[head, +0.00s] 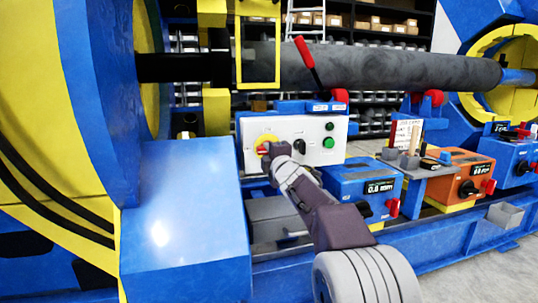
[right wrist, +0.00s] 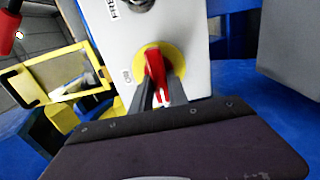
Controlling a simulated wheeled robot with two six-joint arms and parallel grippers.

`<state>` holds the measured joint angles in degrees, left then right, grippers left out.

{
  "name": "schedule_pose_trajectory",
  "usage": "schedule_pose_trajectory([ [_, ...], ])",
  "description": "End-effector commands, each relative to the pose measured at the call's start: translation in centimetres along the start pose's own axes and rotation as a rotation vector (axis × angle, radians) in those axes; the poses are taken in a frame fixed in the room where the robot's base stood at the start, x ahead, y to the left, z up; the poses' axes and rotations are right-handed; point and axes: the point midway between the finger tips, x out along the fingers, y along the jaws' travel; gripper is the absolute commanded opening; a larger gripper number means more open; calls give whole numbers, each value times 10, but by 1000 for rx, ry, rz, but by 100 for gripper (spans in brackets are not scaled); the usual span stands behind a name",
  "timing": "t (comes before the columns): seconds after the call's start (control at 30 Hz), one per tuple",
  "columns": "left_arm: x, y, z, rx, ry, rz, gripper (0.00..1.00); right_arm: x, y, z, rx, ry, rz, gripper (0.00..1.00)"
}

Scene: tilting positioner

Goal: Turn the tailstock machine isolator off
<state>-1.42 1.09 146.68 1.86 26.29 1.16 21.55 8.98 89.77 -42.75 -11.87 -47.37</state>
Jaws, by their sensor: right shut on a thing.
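A white control box (head: 312,150) stands on the blue bed and carries the isolator, a red handle on a yellow disc (head: 263,142). In the right wrist view the red handle (right wrist: 154,66) stands out from the yellow disc (right wrist: 176,58). My right gripper (head: 270,152) reaches the box from the front. Its two dark fingers (right wrist: 158,92) are shut on the red handle, one on each side. In the head view the gripper hides part of the handle. The label by the disc is too small to read. My left gripper is not in view.
The same box has a black knob (head: 299,146) and a green button (head: 328,143) right of the isolator. A red-tipped lever (head: 306,58) rises above it. A blue unit (head: 362,183) and an orange unit (head: 465,173) stand to the right. A large blue housing (head: 185,220) is close on the left.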

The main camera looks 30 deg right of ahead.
Motion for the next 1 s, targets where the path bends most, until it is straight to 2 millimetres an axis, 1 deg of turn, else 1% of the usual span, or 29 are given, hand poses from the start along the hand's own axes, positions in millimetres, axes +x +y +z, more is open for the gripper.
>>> schedule_pose_trajectory([
  [0.03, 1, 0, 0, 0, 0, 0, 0, 0, -2, 0, -8, -1, -4, 0],
  [0.57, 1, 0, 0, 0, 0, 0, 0, 0, -3, 0, -27, 0, -5, 0],
  [0.6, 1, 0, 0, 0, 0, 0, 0, 0, -3, 0, -27, 0, -5, 31],
  [0.63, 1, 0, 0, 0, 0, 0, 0, 0, -2, 0, -26, 0, -5, 39],
  [0.67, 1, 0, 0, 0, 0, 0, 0, 0, -2, 0, -26, 0, -4, 42],
  [0.93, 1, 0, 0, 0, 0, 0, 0, 0, -1, 0, -25, 0, -2, 42],
  [1.0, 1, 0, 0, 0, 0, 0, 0, -4, 0, 0, -25, 0, 0, 42],
])
